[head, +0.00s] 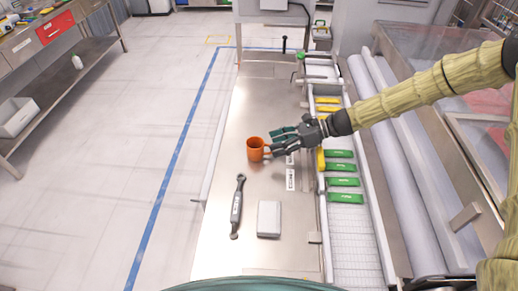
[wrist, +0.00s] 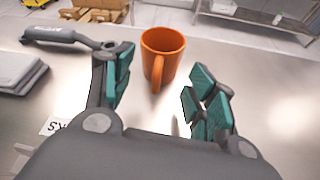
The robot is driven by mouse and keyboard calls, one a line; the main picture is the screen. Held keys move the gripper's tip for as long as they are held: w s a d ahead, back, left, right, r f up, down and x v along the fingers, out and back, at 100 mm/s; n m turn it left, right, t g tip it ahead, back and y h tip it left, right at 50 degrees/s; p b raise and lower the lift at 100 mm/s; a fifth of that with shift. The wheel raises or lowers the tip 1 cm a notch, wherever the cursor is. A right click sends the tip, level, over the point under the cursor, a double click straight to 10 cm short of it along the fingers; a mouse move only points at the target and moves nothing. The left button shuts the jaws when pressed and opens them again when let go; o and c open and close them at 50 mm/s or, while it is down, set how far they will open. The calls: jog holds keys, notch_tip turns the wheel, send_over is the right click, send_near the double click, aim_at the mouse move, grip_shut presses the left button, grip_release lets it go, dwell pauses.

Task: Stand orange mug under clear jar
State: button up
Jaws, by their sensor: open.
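An orange mug (head: 255,149) stands upright on the steel bench. In the wrist view the mug (wrist: 162,50) is just beyond my fingertips, its handle pointing toward me between them. My gripper (head: 273,143) is open and low over the bench, just right of the mug in the head view. Its green-padded fingers (wrist: 157,82) sit on either side of the handle, and nothing is held. I cannot make out a clear jar in either view.
A dark wrench-like tool (head: 238,207) and a light grey box (head: 269,218) lie nearer on the bench. A conveyor with green packs (head: 343,182) and yellow ones runs along the right. The far bench surface (head: 262,95) is mostly clear.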

aim_at(260, 150)
jog(key=shift+p+x, duration=0.3)
jog(key=shift+x, duration=1.3)
jog(key=shift+d, duration=0.1)
grip_shut()
